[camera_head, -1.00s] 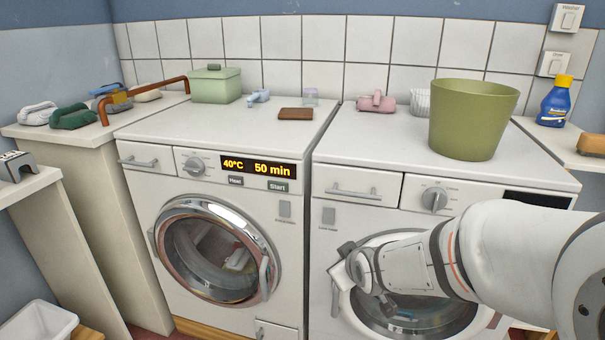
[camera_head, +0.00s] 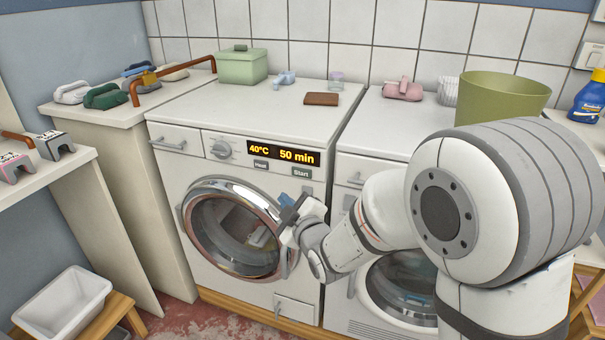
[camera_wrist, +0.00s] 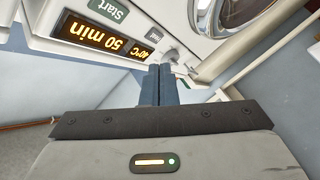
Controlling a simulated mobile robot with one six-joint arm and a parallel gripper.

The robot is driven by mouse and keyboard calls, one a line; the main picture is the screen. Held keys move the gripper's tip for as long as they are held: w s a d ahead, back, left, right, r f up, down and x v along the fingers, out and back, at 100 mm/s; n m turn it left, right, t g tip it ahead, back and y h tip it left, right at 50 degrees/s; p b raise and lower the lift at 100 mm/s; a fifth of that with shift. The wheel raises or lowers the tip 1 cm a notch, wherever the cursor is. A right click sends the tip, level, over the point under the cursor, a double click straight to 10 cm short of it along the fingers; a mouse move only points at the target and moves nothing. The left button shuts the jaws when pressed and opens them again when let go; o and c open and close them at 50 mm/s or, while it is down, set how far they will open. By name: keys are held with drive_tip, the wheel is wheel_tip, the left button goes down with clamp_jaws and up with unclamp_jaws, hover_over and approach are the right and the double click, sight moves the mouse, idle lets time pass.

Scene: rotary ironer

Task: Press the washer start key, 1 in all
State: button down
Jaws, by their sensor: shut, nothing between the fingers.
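The washer (camera_head: 180,170) is the left white front-loader, with laundry behind its closed round door. Its display (camera_head: 284,154) reads 40°C and 50 min. The grey-green Start key (camera_head: 301,172) sits just under the display's right part; it also shows at the top left of the wrist view (camera_wrist: 108,9). My gripper (camera_head: 292,208) is in front of the washer, below the Start key and near the door's right rim. In the wrist view its fingers (camera_wrist: 157,70) are shut and empty, with the panel beyond them. No contact with the key is visible.
A smaller dark key (camera_head: 261,165) and a round dial (camera_head: 222,149) are left of the Start key. The second machine (camera_head: 375,130) stands to the right, partly behind my arm. A green box (camera_head: 242,67) and a brown block (camera_head: 321,99) lie on the washer top.

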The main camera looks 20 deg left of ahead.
sight(296, 173)
drive_tip(key=shift+w+d+p, duration=0.2)
drive_tip(key=shift+w+p, duration=0.25)
drive_tip(key=shift+w, duration=1.7)
drive_tip(key=shift+w+d+p, duration=0.15)
drive_tip(key=shift+w+p, duration=0.25)
drive_tip(key=shift+w, duration=1.75)
drive_tip(key=shift+w, duration=0.15)
drive_tip(key=shift+w+b, duration=0.3)
drive_tip(key=shift+b, duration=0.15)
drive_tip(key=shift+w+d, duration=0.1)
drive_tip(key=shift+w, duration=0.3)
drive_tip(key=shift+b, duration=0.35)
drive_tip(key=shift+s+b, duration=0.55)
drive_tip(key=shift+s, duration=0.35)
